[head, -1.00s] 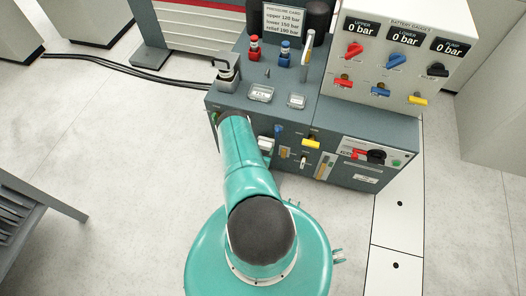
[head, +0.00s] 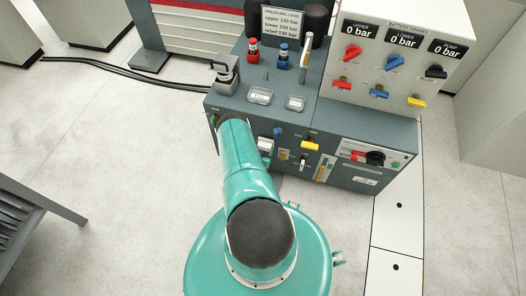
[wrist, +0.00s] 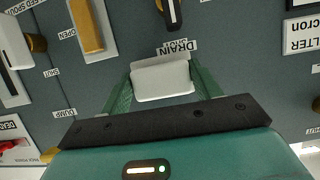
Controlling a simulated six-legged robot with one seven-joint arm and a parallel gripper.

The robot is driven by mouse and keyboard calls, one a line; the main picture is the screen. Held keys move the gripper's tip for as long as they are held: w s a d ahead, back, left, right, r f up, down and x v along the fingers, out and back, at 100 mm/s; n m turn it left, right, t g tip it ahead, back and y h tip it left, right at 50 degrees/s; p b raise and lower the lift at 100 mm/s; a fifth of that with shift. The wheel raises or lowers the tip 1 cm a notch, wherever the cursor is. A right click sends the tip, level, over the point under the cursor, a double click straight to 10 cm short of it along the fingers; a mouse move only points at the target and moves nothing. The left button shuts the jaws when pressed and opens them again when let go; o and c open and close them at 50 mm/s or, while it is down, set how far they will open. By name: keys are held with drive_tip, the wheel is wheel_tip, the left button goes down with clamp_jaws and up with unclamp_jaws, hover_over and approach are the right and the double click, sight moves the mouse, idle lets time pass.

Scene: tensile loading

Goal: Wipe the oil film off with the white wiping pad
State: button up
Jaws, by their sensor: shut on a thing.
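The white wiping pad (wrist: 162,80) is held between the green fingers of my gripper (wrist: 162,84) in the wrist view. The pad is in front of the grey cabinet face, just below the DRAIN label (wrist: 178,48); I cannot tell whether it touches the panel. In the head view the pad (head: 265,144) shows as a small white block beside the end of my arm, which hides most of the gripper. I cannot make out the oil film in either view; the pad and fingers cover part of the panel.
A dark-handled drain lever (wrist: 173,12) is just above the pad. In the head view, a yellow handle (head: 310,145) projects from the cabinet front.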

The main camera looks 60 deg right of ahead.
drive_tip(key=shift+w+d, duration=0.1)
drive_tip(key=shift+d, duration=0.4)
drive_tip(key=s, duration=0.4)
drive_tip(key=shift+d, duration=0.35)
drive_tip(key=shift+w, duration=0.15)
drive_tip(key=shift+w+r, duration=0.15)
drive_tip(key=shift+w, duration=0.9)
drive_tip(key=shift+w+r, duration=0.1)
drive_tip(key=shift+w, duration=0.95)
drive_tip(key=shift+d, duration=0.1)
drive_tip(key=s+a, duration=0.1)
drive_tip(key=a, duration=0.5)
drive_tip(key=shift+s+a+f, duration=0.15)
drive_tip(key=shift+a+f, duration=0.05)
